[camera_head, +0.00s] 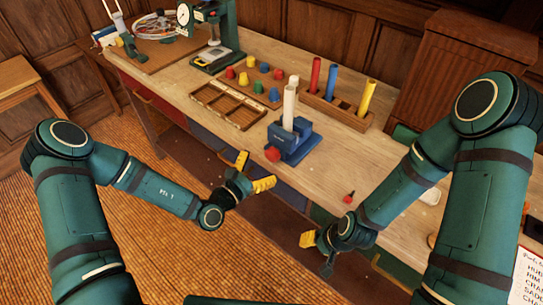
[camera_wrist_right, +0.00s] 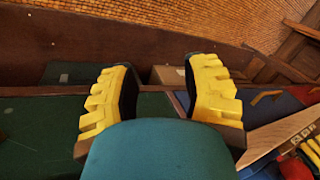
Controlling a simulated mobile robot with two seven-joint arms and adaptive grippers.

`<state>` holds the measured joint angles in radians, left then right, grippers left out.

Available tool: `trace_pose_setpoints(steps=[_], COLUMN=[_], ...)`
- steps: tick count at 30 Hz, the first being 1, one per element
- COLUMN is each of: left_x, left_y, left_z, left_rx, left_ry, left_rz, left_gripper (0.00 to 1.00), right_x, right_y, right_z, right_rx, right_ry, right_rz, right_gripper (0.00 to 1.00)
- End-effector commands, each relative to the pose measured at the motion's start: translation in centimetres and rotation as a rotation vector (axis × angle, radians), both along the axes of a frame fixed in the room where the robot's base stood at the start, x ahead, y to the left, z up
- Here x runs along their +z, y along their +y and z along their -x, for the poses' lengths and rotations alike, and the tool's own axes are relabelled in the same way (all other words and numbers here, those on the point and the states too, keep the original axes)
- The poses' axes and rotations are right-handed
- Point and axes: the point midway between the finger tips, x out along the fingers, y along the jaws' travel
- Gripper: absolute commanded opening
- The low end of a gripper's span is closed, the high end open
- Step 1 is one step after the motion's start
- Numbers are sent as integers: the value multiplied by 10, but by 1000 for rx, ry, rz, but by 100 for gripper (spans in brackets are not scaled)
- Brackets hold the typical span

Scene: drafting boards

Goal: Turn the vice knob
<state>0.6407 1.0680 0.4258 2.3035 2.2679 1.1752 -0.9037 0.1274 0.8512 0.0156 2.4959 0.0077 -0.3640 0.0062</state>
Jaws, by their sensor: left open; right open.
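A blue vice (camera_head: 291,140) stands on the wooden workbench (camera_head: 225,87) near its front edge. Its red knob (camera_head: 272,154) faces the front left, and a white upright cylinder (camera_head: 289,105) is at the vice's jaws. My left gripper (camera_head: 258,172) is open and empty in front of the bench edge, a little left of and below the knob, apart from it. My right gripper (camera_head: 312,243) is open and empty, lower and to the right, in front of the bench. Its yellow fingers also show in the right wrist view (camera_wrist_right: 162,95). There a red thing shows at the lower right edge, partly cut off.
An empty wooden compartment tray (camera_head: 229,106), a board of colored pegs (camera_head: 259,82) and a rack with red, blue and yellow rods (camera_head: 337,109) stand behind the vice. A small red-tipped item (camera_head: 348,198) lies near the front edge. A dial-gauge stand (camera_head: 214,40) is farther back.

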Motion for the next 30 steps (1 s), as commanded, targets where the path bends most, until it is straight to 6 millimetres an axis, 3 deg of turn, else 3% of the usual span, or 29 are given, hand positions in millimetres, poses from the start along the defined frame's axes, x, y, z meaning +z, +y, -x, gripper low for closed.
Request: trace_pose_setpoints(steps=[9, 22, 23, 28, 30], left_x=[-1, 0, 0, 0, 0], left_y=[-27, -32, -32, -32, -32], left_z=[-37, -44, -44, -44, -44], left_rx=[-1, -1, -1, -1, -2], left_ry=[0, 0, 0, 0, 0], left_rz=[-1, -1, -1, 0, 0], left_gripper=[81, 81, 74, 14, 12], right_x=[-5, -5, -5, -5, -5], right_y=[0, 0, 0, 0, 0], right_z=[2, 2, 2, 2, 2], right_rx=[4, 4, 4, 4, 4], right_ry=[4, 4, 4, 4, 4], right_rz=[-1, -1, -1, -1, -1], right_gripper=[47, 47, 47, 47, 47])
